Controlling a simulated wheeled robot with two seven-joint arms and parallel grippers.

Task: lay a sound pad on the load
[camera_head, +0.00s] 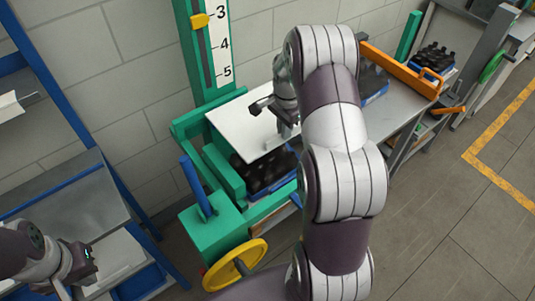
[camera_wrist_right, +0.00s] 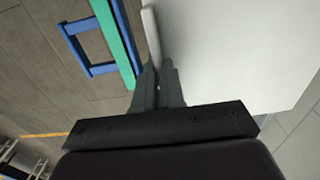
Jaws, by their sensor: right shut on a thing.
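A white flat pad (camera_head: 235,128) is held tilted over the green machine in the head view. My right gripper (camera_head: 277,114) is shut on the pad's edge; the pad (camera_wrist_right: 230,45) fills the upper right of the right wrist view beside the fingers (camera_wrist_right: 157,88). Below the pad is a load of dark bottles (camera_head: 252,176) in a blue crate (camera_head: 277,187), partly hidden by the pad and my right arm. My left gripper (camera_head: 88,257) is low at the left beside pale flat sheets (camera_head: 118,262); its opening is unclear.
The green machine (camera_head: 222,232) has a scaled post (camera_head: 222,45), a blue lever (camera_head: 195,188) and a yellow handwheel (camera_head: 235,265). Behind my arm, a grey bench (camera_head: 408,100) carries an orange bar (camera_head: 400,70). Another crate of dark bottles (camera_head: 433,58) stands farther right. Open floor lies at right.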

